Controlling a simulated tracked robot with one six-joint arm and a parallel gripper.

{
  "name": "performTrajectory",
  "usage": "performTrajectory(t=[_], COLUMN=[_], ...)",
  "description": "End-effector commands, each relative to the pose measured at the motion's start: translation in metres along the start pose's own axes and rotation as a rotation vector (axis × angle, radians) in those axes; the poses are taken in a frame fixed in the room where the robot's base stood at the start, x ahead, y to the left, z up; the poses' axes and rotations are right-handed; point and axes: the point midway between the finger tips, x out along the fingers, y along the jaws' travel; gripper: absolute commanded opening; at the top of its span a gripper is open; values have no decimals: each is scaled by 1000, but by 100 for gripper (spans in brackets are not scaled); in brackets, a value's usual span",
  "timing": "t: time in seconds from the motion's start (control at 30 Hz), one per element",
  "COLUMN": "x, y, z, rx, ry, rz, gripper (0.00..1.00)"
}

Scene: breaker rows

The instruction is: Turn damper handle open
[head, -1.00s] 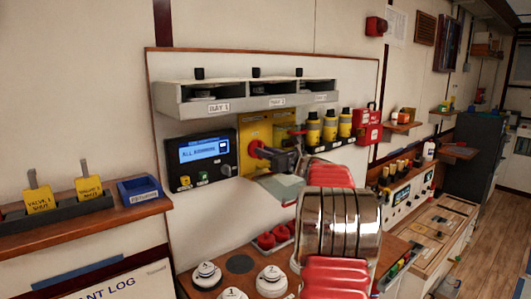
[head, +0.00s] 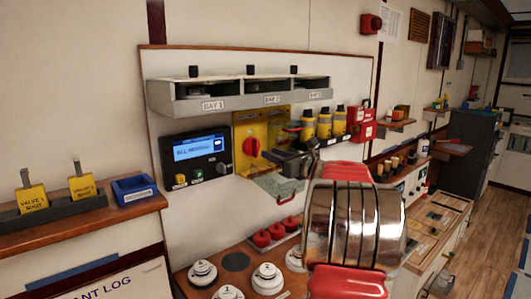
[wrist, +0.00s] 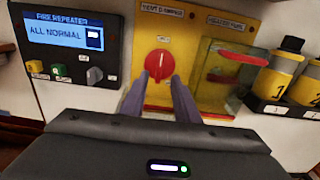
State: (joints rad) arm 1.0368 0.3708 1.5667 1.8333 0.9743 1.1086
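The damper handle is a round red knob (wrist: 160,65) with an upright grip bar, on a yellow panel (wrist: 208,95) in the wrist view. It also shows in the head view as a red knob (head: 251,147), left of my gripper (head: 272,156). In the wrist view my gripper (wrist: 158,82) has its two fingers apart, one low on each side of the knob. The knob is between or just beyond the fingertips; I cannot tell whether they touch it. The small lettering around the knob is too blurred to read.
Right of the knob, a clear greenish cover (wrist: 228,75) stands out over another red handle. Yellow-and-grey bottles (wrist: 276,75) stand further right. The repeater box (wrist: 70,45) at left reads "ALL NORMAL". A grey shelf (head: 240,92) juts out above the panel.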

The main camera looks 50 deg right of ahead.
Motion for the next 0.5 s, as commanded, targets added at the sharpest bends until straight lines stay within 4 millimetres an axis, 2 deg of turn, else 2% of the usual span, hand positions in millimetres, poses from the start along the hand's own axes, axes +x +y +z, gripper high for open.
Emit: performTrajectory(t=[0.1, 0.3, 0.5], x=[-22, -51, -61], y=[-1, -1, 0], z=[0, 0, -1], rx=[-1, -1, 0], ry=[1, 0, 0], rz=[-3, -2, -1], gripper=[28, 28, 28])
